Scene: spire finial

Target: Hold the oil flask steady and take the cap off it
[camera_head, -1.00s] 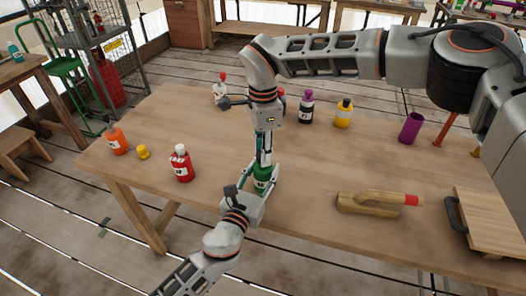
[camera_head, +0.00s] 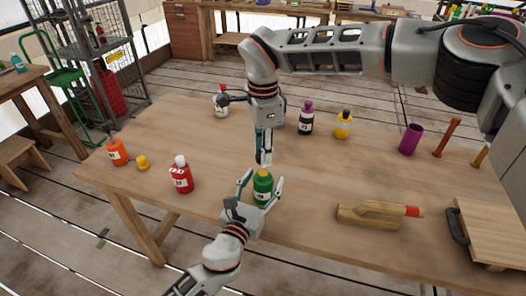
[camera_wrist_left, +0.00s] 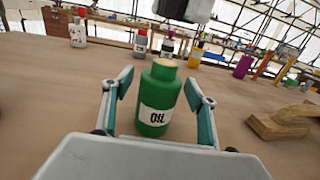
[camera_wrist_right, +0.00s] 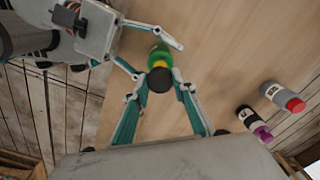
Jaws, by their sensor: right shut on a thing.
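The green oil flask (camera_head: 263,188) stands upright on the table, its label toward me in the left wrist view (camera_wrist_left: 154,112). Its mouth is uncapped, with a tan top. My left gripper (camera_head: 261,187) is open, one finger on each side of the flask; in the head view there are gaps between the fingers and the flask. My right gripper (camera_head: 264,160) points down just above the flask. It is shut on the black cap (camera_wrist_right: 159,80), which shows between its fingertips in the right wrist view.
A red bottle (camera_head: 181,178), an orange bottle (camera_head: 117,153) and a yellow knob (camera_head: 143,163) stand left. Purple-capped (camera_head: 306,121) and yellow (camera_head: 343,127) bottles stand behind. A wooden piece (camera_head: 375,214) and a handled board (camera_head: 490,228) lie right. The table between is clear.

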